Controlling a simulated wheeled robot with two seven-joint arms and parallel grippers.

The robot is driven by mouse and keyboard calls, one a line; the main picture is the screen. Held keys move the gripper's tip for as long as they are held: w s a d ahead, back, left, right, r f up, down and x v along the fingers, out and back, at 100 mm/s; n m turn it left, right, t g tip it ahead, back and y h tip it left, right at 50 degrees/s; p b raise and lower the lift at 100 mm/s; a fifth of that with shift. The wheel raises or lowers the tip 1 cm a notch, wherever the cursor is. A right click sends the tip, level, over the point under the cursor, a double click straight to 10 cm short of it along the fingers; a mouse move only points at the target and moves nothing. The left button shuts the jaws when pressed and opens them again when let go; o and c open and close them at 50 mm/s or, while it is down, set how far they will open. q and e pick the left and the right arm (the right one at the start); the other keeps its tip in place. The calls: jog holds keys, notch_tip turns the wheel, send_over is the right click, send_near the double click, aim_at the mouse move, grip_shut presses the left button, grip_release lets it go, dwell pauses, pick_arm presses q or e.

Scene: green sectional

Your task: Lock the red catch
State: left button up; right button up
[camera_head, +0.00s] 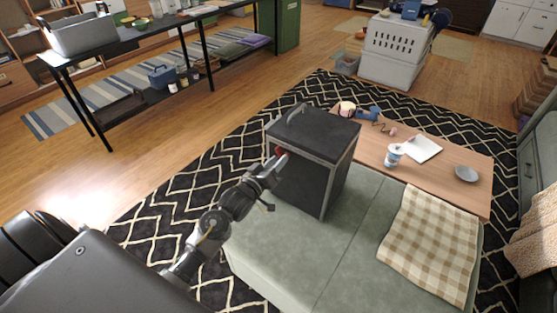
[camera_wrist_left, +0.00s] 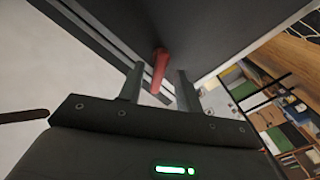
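The red catch (camera_head: 281,152) sits on the side of a black case (camera_head: 315,132) with a grey-edged frame and a handle on top, standing on the green sectional. In the left wrist view the red catch (camera_wrist_left: 160,70) is a small red lever on the case's dark face beside a metal edge strip. My left gripper (camera_head: 275,164) is close to the catch. In the left wrist view my left gripper (camera_wrist_left: 160,75) is open, with one finger on each side of the lever and gaps visible. Its exact depth along the lever is hard to tell. My right gripper is not in view.
A wooden coffee table (camera_head: 462,194) with a cup, paper and bowl stands behind the case. A checkered blanket (camera_head: 430,240) lies on the sectional (camera_head: 355,240). A black-topped shelf table (camera_head: 165,28) stands at the back left. The patterned rug (camera_head: 170,200) left of the case is clear.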

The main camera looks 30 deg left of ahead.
pick_arm(q)
jog(key=shift+w+d, duration=0.1)
jog(key=shift+w, duration=0.6)
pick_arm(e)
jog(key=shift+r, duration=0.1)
pick_arm(q)
grip_shut()
jog(key=m+p, duration=0.2)
jog(key=m, duration=0.1)
jog(key=m+p, duration=0.2)
jog(key=m, duration=0.1)
jog(key=shift+d+r, duration=0.1)
jog(key=shift+d, duration=0.1)
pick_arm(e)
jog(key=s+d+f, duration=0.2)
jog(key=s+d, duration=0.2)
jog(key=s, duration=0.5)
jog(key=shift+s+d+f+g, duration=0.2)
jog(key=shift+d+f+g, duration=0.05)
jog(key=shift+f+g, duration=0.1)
pick_arm(q)
jog(key=shift+m, duration=0.3)
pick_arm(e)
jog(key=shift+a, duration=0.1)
pick_arm(q)
grip_release()
